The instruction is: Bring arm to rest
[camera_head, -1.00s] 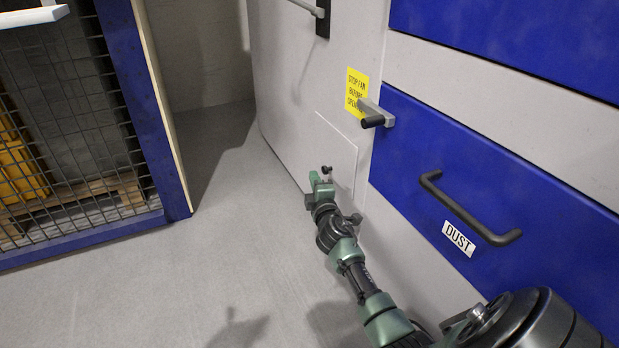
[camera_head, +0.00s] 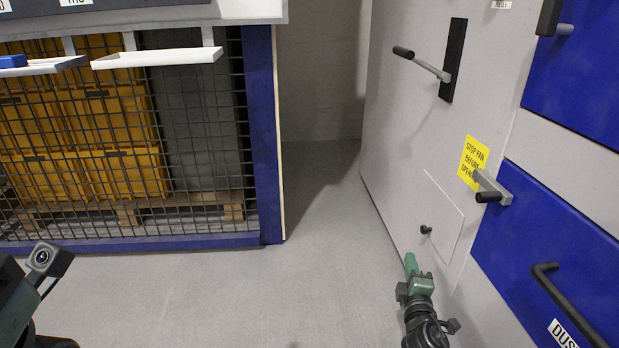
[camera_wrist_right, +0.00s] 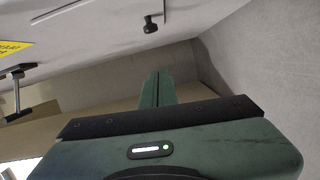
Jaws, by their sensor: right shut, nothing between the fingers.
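My right gripper (camera_head: 411,260), green with dark joints, is low at the right of the head view, in front of the grey machine panel (camera_head: 400,150). Its tip appears just below a small black knob (camera_head: 426,229) on a square hatch (camera_head: 446,215). In the right wrist view its two fingers (camera_wrist_right: 156,88) lie together, shut, with nothing between them. The knob (camera_wrist_right: 151,24) appears above the fingertips there, apart from them. Part of my left arm (camera_head: 20,300) enters at the lower left; its fingers are not visible.
A black lever (camera_head: 425,64), a grey latch (camera_head: 490,187) and a blue drawer with a dark handle (camera_head: 570,305) stick out at the right. A mesh cage (camera_head: 200,120) holding yellow crates (camera_head: 90,130) stands left. The grey floor (camera_head: 240,300) between is clear.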

